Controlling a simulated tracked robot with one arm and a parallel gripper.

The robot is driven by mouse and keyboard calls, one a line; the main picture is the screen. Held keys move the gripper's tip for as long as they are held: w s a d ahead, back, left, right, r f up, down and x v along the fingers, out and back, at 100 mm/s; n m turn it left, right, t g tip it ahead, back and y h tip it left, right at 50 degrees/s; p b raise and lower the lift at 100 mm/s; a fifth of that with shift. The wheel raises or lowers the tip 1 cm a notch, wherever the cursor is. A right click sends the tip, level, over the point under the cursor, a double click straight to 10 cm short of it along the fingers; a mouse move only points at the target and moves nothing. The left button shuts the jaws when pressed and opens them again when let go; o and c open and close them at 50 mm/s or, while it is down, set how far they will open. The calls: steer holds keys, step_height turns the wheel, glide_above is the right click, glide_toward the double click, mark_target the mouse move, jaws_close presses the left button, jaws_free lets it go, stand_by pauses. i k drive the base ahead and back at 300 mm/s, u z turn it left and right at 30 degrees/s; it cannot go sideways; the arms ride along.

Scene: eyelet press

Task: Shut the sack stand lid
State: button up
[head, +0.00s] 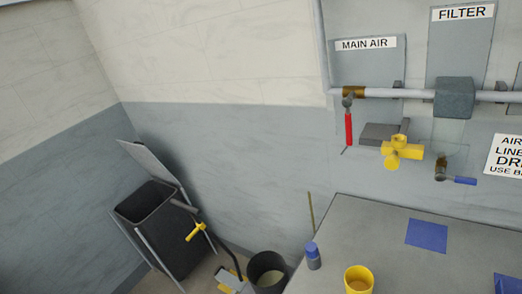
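The sack stand (161,228) is at the lower left, near the wall corner. It is a dark sack in a grey frame with slim legs. Its flat grey lid (147,163) is raised and tilted back, and the dark mouth of the sack shows open below it. My gripper does not show in the head view, so its state and its place relative to the lid cannot be seen.
A black bucket (267,271) and a yellow-handled tool (196,231) are by the stand. A grey bench (395,225) at the lower right holds a yellow cup (358,280) and a blue-capped bottle (313,256). Air pipes with a red-handled valve (348,128) run along the wall.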

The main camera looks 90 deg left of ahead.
mark_target(139, 152)
steer(key=u, duration=3.5)
steer(key=k, duration=0.9)
steer(key=u, duration=0.05)
steer(key=i, duration=0.9)
steer(key=z, duration=0.1)
